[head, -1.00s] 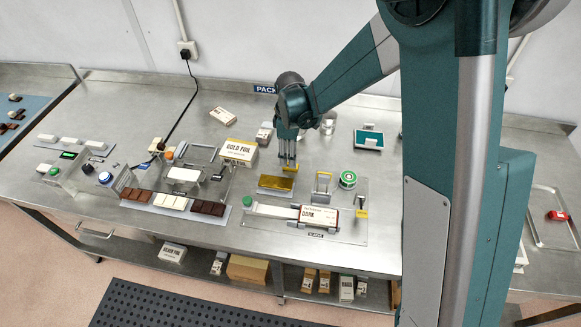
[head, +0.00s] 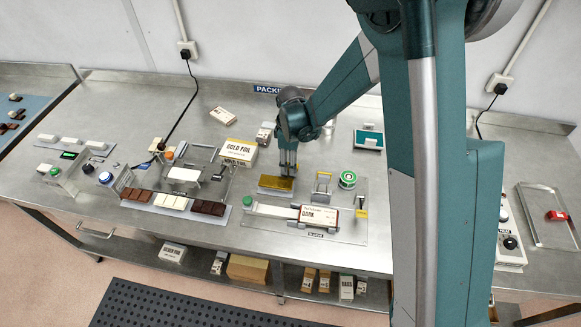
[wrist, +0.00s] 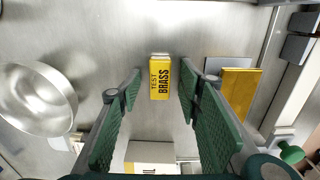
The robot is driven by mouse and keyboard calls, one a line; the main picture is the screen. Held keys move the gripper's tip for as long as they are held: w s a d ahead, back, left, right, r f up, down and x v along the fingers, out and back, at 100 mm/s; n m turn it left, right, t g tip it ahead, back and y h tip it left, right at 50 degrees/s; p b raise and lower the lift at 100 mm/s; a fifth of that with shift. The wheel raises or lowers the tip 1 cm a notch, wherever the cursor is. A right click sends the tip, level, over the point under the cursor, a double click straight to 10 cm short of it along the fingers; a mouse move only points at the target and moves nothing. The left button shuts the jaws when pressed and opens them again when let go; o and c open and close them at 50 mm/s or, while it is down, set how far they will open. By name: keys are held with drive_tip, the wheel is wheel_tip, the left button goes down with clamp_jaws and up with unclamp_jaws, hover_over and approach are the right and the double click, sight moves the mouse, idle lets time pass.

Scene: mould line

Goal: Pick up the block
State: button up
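The block is a small yellow block labelled TEST BRASS (wrist: 160,78), standing on the steel bench in the wrist view. My gripper (wrist: 160,92) is open, with its green-padded fingers to the left and right of the block's line. The block shows centred in the gap, near the fingertips, with clear space on both sides. In the head view my gripper (head: 288,172) points down at the bench just behind the gold foil sheet, and the block is largely hidden there by the fingers.
The gold foil sheet (wrist: 240,90) lies close to the right finger. A round metal bowl (wrist: 38,98) is on the left. In the head view a GOLD FOIL box (head: 238,152) stands left of my gripper, and a green-topped tin (head: 347,179) is to the right.

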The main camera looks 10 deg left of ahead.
drive_tip(key=c, duration=0.9)
drive_tip(key=shift+r, duration=0.2)
drive_tip(key=shift+r, duration=4.85)
